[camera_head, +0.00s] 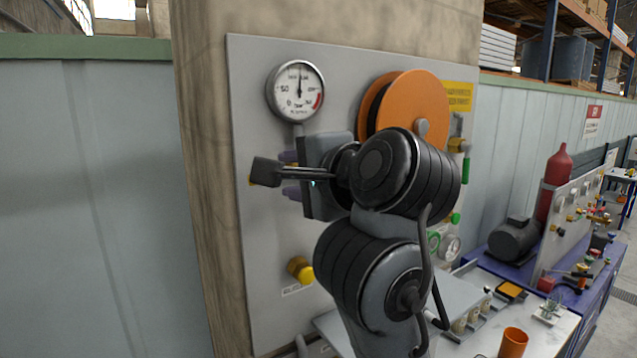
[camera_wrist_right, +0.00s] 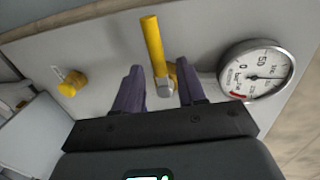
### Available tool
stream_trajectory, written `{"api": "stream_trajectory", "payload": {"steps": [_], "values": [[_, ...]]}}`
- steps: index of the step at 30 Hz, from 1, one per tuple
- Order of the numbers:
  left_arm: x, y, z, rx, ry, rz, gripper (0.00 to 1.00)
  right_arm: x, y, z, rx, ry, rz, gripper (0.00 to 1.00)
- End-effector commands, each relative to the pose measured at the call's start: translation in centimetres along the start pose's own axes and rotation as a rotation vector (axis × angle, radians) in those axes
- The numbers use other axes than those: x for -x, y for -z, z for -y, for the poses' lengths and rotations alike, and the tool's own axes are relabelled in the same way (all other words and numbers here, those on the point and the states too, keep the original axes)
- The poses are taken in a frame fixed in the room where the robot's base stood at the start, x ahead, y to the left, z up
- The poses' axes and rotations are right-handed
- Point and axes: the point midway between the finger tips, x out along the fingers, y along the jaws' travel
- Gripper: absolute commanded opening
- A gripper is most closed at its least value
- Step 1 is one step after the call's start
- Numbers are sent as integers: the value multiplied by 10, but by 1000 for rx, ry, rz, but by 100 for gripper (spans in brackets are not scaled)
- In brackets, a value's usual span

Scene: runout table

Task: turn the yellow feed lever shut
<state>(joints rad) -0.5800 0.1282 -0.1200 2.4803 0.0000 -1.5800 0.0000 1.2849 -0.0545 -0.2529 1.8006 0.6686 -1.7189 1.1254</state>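My right gripper (camera_wrist_right: 160,82) is open, with one purple finger on each side of the lever near the hub. Gaps show between the fingers and the lever. In the head view my right gripper (camera_head: 290,175) is at the panel below the gauge, and my own arm and wrist hide nearly all of the lever. My left gripper is not in view.
A round pressure gauge (camera_head: 296,90) sits above the gripper; it also shows in the wrist view (camera_wrist_right: 257,70). An orange reel (camera_head: 418,105) is to the right. A yellow knob (camera_head: 300,269) is lower on the panel. An orange cup (camera_head: 513,342) stands on the table below.

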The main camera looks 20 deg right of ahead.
Motion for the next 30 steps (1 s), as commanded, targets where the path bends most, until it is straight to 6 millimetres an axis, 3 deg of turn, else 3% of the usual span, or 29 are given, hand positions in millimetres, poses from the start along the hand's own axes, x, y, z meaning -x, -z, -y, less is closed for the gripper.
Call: {"api": "stream_trajectory", "payload": {"steps": [6,12,18,30], "values": [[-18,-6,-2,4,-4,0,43,39,1,-2,1,5,-3,40],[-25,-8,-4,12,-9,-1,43,64,1,-1,-1,4,-1,40],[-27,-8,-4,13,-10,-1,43,73,0,0,-2,1,-1,40],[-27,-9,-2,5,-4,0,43,74,0,0,-2,1,-1,40]]}}
